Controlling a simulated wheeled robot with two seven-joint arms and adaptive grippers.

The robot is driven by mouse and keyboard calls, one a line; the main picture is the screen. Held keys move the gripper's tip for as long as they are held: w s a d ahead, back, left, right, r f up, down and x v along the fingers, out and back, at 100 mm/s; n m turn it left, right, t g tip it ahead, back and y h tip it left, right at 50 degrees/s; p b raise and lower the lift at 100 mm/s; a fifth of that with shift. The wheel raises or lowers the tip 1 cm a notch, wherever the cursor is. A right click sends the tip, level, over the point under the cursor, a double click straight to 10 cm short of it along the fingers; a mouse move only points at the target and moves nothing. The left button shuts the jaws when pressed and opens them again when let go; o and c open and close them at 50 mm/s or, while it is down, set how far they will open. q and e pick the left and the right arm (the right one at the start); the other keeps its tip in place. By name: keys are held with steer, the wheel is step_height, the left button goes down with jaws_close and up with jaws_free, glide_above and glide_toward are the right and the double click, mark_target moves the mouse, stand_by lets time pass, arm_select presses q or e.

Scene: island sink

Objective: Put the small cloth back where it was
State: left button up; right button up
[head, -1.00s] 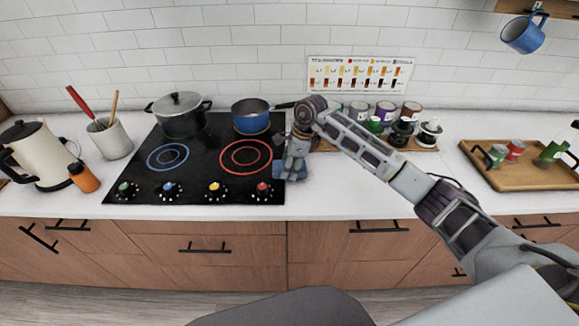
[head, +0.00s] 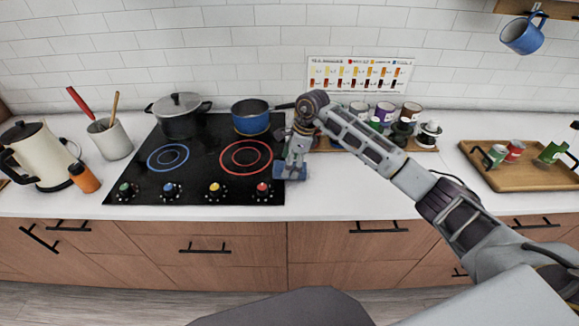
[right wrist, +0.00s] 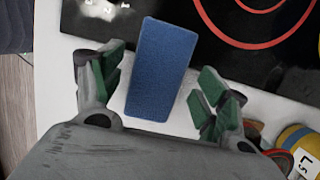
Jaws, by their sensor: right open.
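The small cloth is a flat blue rectangle (right wrist: 161,68) in the right wrist view. It lies on the white counter with its far end over the edge of the black cooktop. In the head view the cloth (head: 289,173) shows at the cooktop's right edge, partly behind my gripper. My right gripper (head: 295,158) is above it, pointing down. In the wrist view the right gripper (right wrist: 162,72) is open, one finger on each side of the cloth, with gaps between. My left gripper is not in view.
The cooktop (head: 205,158) holds a grey pot (head: 181,116) and a blue saucepan (head: 251,122). Several jars (head: 385,112) stand behind my right forearm. A wooden tray (head: 520,178) is at the right. The counter's front strip right of the cooktop is clear.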

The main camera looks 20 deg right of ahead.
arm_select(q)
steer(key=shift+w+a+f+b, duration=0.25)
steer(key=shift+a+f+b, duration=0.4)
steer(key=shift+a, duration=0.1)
arm_select(e)
steer(key=v, duration=1)
steer(key=shift+r, duration=0.25)
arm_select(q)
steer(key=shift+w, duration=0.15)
arm_select(e)
steer(key=shift+s+d, duration=0.1)
steer(key=shift+d, duration=0.05)
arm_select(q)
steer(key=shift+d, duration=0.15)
